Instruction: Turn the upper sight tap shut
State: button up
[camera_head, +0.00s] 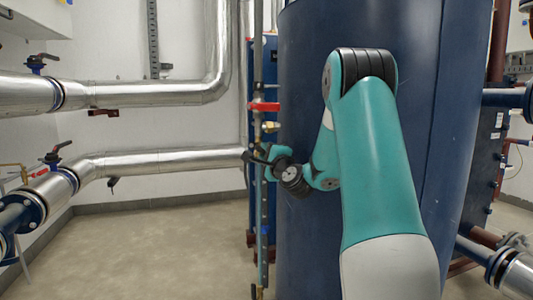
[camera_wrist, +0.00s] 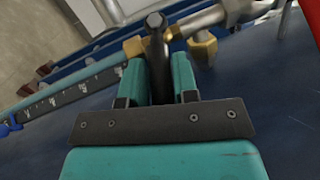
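The upper sight tap has brass fittings (camera_wrist: 202,47) and a dark lever (camera_wrist: 157,40) with a rounded end in the wrist view. My gripper (camera_wrist: 160,72) has its two teal fingers on either side of this lever, with little or no gap visible. In the head view my gripper (camera_head: 262,158) is at the thin vertical pipe, beside the big blue tank. The lever's dark end pokes out to the left of the fingers there. The tap body is partly hidden behind my gripper in the head view.
A red lever (camera_head: 264,106) sits higher on the same vertical pipe. The blue tank (camera_head: 300,90) stands close behind my arm. A marked scale strip (camera_wrist: 75,93) runs beside the tap. Silver lagged pipes (camera_head: 160,160) run at left. The floor (camera_head: 150,255) at left is clear.

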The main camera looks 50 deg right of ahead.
grip_shut()
jog(key=r+p, duration=0.1)
jog(key=p, duration=0.3)
jog(key=shift+r+n+g, duration=0.25)
jog(key=shift+n+g, duration=0.15)
jog(key=n+g+p, duration=0.1)
jog(key=p, duration=0.2)
jog(key=shift+r+y+p, duration=0.3)
jog(key=shift+y+p, duration=0.1)
jog(key=shift+f+p, duration=0.15)
jog(key=shift+p, duration=0.2)
jog(key=shift+f, duration=0.15)
jog(key=shift+o, duration=2.3)
grip_release()
jog(key=shift+s, duration=0.1)
